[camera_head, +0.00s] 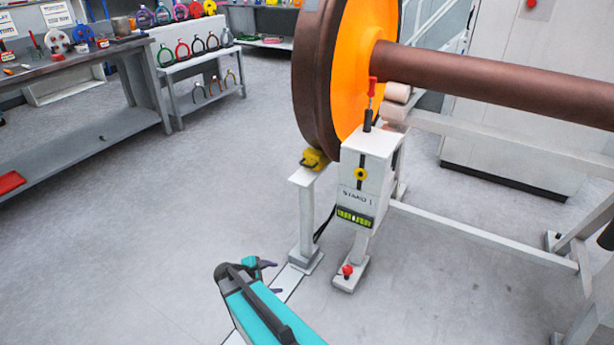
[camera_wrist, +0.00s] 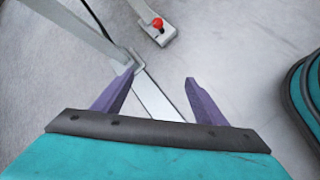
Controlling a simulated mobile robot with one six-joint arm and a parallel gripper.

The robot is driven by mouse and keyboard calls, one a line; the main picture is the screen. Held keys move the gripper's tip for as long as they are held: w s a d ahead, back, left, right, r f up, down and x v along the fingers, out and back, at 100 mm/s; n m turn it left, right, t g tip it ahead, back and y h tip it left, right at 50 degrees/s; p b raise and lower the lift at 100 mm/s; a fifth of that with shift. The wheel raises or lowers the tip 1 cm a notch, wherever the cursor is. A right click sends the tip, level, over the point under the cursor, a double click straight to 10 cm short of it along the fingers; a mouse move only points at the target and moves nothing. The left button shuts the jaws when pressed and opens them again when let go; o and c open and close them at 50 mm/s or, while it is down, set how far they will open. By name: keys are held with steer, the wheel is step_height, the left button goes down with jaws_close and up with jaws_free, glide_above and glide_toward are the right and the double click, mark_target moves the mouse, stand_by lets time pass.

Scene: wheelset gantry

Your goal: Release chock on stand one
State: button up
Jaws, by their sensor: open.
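The yellow chock (camera_head: 314,159) sits on top of a white post at the left of stand one (camera_head: 366,180), against the lower rim of the large wheel (camera_head: 318,75). Stand one is a white housing labelled as stand 1, with a red-handled lever (camera_head: 372,88) upright on top. My gripper (camera_head: 276,277) is below and left of the chock in the head view, well apart from it. In the wrist view my gripper (camera_wrist: 160,74) is open, with nothing between its purple fingers. The chock is not visible in the wrist view.
A red button (camera_head: 347,270) is on the stand's foot; it also shows in the wrist view (camera_wrist: 158,23). A brown axle (camera_head: 500,85) extends right from the wheel above frame beams. A workbench (camera_head: 80,65) and shelf (camera_head: 200,65) stand at the left. The floor between is clear.

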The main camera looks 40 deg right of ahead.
steer(key=w+d+r+n+t+h+b, duration=0.1)
steer(key=w+d+r+n+h+b, duration=0.2)
steer(key=w+d+r, duration=0.3)
steer(key=w+d+r+n+t+h+b, duration=0.25)
steer(key=w+d+r, duration=0.2)
steer(key=d, duration=0.45)
steer(key=n+t+h+b, duration=0.1)
steer(key=n+h+b, duration=0.2)
steer(key=n+b, duration=0.15)
glide_toward(306, 166)
steer(key=a, duration=0.3)
steer(key=shift+s+a+f+n+p, duration=0.1)
steer(key=shift+s+f+n+p, duration=0.1)
steer(key=shift+s+n+p, duration=0.15)
steer(key=shift+r+b+x, duration=0.2)
steer(key=shift+b+x, duration=0.8)
steer(key=shift+x, duration=5.85)
steer(key=shift+c, duration=0.5)
